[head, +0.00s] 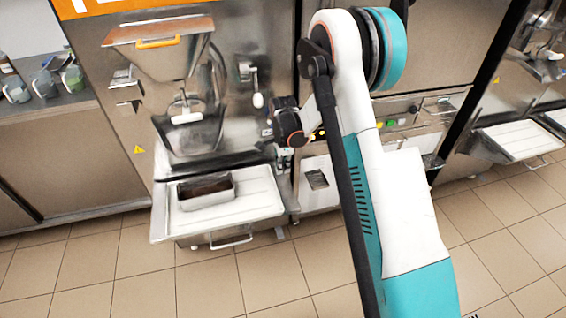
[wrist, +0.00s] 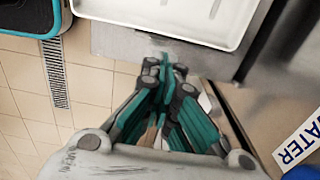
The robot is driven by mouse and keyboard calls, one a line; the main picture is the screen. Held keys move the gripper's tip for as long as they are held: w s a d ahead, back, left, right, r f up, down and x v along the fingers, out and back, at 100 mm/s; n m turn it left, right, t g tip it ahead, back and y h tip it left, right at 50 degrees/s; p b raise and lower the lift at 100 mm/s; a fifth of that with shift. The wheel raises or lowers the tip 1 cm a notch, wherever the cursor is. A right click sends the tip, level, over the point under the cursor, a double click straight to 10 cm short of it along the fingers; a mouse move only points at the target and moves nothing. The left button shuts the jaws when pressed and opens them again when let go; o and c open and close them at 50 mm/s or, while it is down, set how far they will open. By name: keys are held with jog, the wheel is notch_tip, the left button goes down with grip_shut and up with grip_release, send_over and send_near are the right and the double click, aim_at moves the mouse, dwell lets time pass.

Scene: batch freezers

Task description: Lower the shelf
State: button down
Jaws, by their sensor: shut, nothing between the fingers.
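The shelf (head: 255,206) is a white tray-like ledge at the front of the left batch freezer, below its spout. It looks level and sticks out over the floor. A white tray surface, likely the same shelf (wrist: 165,32), shows at the top of the wrist view. My gripper (head: 285,155) is near the shelf's back right corner in the head view, partly hidden by my arm. In the wrist view my gripper (wrist: 165,68) is shut and empty, its fingertips just short of the shelf's edge. I cannot tell whether they touch anything.
A metal pan (head: 207,203) with dark contents rests on the shelf. A bar handle (head: 232,242) is below it. Another machine stands at the right with a white shelf (head: 520,140). The tiled floor (head: 130,280) in front is clear.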

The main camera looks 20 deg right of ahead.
notch_tip(320, 180, down, 7)
jog(key=b, duration=0.2)
jog(key=shift+b, duration=0.3)
notch_tip(320, 180, down, 13)
jog(key=b, duration=0.2)
jog(key=shift+r, duration=0.2)
jog(key=shift+s, duration=0.1)
